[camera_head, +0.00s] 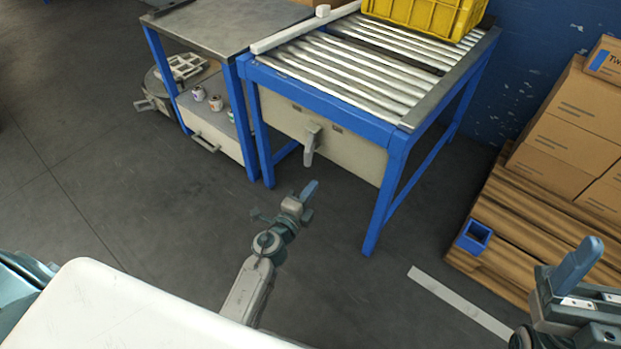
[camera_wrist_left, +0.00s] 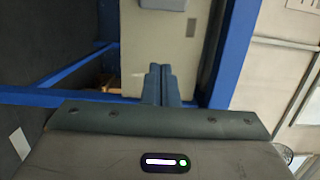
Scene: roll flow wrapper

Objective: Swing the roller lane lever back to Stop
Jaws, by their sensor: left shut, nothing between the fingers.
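The roller lane lever (camera_head: 312,140) is a grey handle on the beige panel (camera_head: 350,145) below the rollers. It hangs down, slightly tilted. Small dark marks sit on the panel to either side of its top, too small to read. My left gripper (camera_head: 311,188) is shut and empty, in front of and below the lever, apart from it. In the left wrist view the closed fingers (camera_wrist_left: 160,72) point at the panel; a grey part at the top edge may be the lever, cut off. My right gripper (camera_head: 578,262) is at the right edge, far from the lever; its finger gap is unclear.
The roller lane (camera_head: 345,65) has a blue frame (camera_head: 391,165) with legs and carries a yellow crate (camera_head: 425,14). A steel table (camera_head: 205,28) stands to its left. Cartons (camera_head: 575,120) and a blue bin (camera_head: 474,237) are on the right. The floor before the panel is clear.

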